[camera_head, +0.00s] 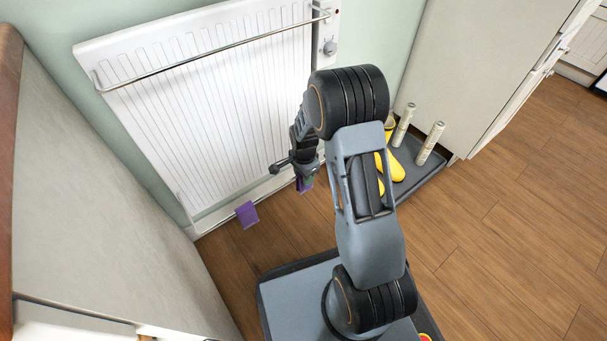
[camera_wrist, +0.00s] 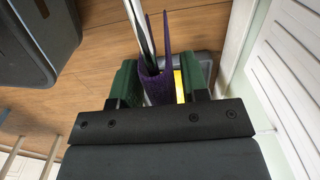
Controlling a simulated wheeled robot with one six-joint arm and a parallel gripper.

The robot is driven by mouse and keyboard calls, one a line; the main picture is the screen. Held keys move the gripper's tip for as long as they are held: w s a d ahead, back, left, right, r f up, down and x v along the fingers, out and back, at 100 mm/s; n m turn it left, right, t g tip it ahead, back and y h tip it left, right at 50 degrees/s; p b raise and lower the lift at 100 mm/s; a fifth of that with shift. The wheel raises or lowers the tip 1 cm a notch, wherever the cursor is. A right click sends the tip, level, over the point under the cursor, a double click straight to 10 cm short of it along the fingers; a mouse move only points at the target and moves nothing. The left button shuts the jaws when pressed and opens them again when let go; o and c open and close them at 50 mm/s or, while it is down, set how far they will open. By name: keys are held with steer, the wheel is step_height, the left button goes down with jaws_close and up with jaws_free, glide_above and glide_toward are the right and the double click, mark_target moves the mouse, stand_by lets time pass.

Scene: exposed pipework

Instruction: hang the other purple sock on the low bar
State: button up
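One purple sock (camera_head: 246,214) hangs on the low bar (camera_head: 222,211) at the foot of the white heater. My gripper (camera_head: 305,172) is low in front of the heater's right part. The other purple sock (camera_head: 304,185) shows just below it. In the wrist view, this sock (camera_wrist: 158,88) is folded between my two green fingers (camera_wrist: 162,84), with two ends pointing away from the camera. The fingers stand apart, with a yellow strip visible between the sock and the right finger. A thin metal bar (camera_wrist: 142,36) runs up to the sock; whether the fold sits over it is unclear.
The white ribbed heater (camera_head: 215,100) has an upper rail (camera_head: 215,50) and a knob (camera_head: 330,47). A dark tray (camera_head: 423,173) with yellow objects (camera_head: 396,168) and pale cylinders (camera_head: 430,143) lies right of my arm. A grey cabinet side (camera_head: 95,190) bounds the left. Wooden floor is clear at right.

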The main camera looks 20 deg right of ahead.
steer(key=shift+o, duration=1.3)
